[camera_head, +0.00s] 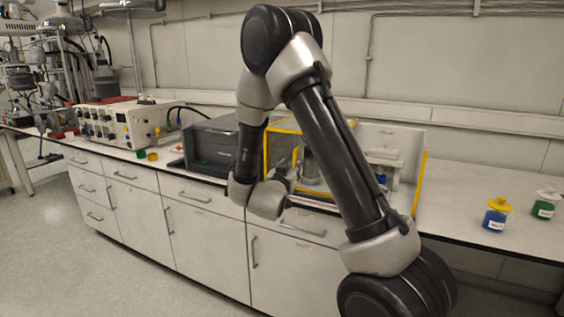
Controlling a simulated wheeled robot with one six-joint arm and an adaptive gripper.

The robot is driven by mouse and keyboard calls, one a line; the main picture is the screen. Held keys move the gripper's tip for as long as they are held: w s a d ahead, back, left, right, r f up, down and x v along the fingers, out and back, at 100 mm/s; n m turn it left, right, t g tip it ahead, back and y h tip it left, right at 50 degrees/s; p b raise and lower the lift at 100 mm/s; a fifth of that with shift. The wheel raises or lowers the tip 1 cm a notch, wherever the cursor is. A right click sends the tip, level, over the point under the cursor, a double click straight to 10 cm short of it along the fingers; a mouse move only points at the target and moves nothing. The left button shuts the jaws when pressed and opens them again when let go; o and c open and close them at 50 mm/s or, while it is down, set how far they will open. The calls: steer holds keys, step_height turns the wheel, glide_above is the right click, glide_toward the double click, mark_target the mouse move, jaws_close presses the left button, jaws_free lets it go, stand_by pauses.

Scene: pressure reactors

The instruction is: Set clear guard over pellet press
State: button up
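A clear guard with yellow edges (421,184) shows at the middle right of the bench, partly hidden behind my arm. Through its panels I see a grey upright device (311,167) and a pale device (384,157). I cannot tell which of these is the pellet press, or whether the guard stands around them or in front of them. My gripper (291,176) is small in view, by the guard's left part at the front of the bench. Its fingers are not clear, so I cannot tell whether it is open, shut or touching the guard.
A dark grey box-shaped instrument (210,146) stands left of the guard. A beige control unit (118,124) and small yellow and green items (147,155) are farther left. A blue jar with a yellow lid (497,214) and a green jar (544,205) stand right. Bench between guard and jars is clear.

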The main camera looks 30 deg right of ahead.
mark_target(295, 160)
steer(key=x, duration=0.5)
steer(key=r+x, duration=0.1)
steer(key=x, duration=0.2)
jaws_close()
